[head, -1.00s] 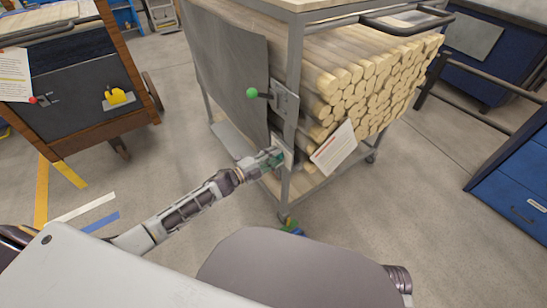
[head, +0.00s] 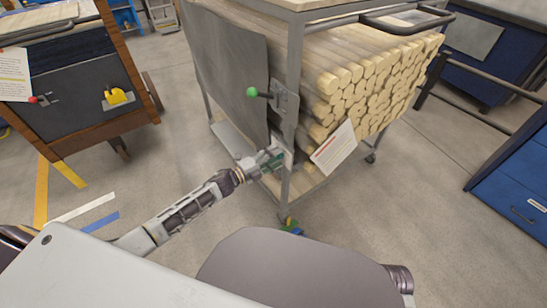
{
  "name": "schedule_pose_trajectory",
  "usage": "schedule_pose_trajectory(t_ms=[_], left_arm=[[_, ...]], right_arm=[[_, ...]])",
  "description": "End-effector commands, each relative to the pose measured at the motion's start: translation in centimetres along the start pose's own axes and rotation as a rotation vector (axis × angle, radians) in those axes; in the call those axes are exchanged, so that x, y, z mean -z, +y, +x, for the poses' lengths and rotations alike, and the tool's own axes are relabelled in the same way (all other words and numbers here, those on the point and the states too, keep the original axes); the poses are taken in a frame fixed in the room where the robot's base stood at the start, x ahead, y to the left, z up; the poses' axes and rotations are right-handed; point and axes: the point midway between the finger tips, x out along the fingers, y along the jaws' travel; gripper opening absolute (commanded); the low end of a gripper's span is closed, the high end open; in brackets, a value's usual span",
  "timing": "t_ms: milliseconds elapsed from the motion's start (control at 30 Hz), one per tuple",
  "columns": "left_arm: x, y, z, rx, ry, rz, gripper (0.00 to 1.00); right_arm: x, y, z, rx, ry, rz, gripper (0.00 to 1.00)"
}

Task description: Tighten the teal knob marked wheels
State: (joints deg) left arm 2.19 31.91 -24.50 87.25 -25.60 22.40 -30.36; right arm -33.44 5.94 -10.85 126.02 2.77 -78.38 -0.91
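The teal knob (head: 277,160) sits on a small plate low on the front post of the wheeled cart (head: 292,95). Only part of it shows. My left gripper (head: 268,161) is at the knob, its fingers overlapping it from the left. I cannot tell at this size whether the fingers are closed on the knob or only around it. Any marking on the knob is not readable. My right gripper is not in view.
The cart carries stacked wood dowels (head: 365,85). A lever with a green ball (head: 252,91) is above the knob, and a paper sheet (head: 334,147) hangs to its right. A wooden cart (head: 90,85) stands left, a blue cabinet (head: 515,185) right.

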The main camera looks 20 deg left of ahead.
Motion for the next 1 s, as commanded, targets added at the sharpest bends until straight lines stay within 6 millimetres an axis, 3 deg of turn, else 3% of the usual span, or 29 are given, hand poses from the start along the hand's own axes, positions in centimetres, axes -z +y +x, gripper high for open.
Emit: schedule_pose_trajectory(t_ms=[467,1000], left_arm=[[-0.1,-0.1,-0.3,0.001,-0.001,0.0,0.58],[0.0,0.0,-4.3,0.0,-0.001,-0.001,0.58]], right_arm=[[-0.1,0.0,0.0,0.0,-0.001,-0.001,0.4],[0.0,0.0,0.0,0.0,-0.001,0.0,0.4]])
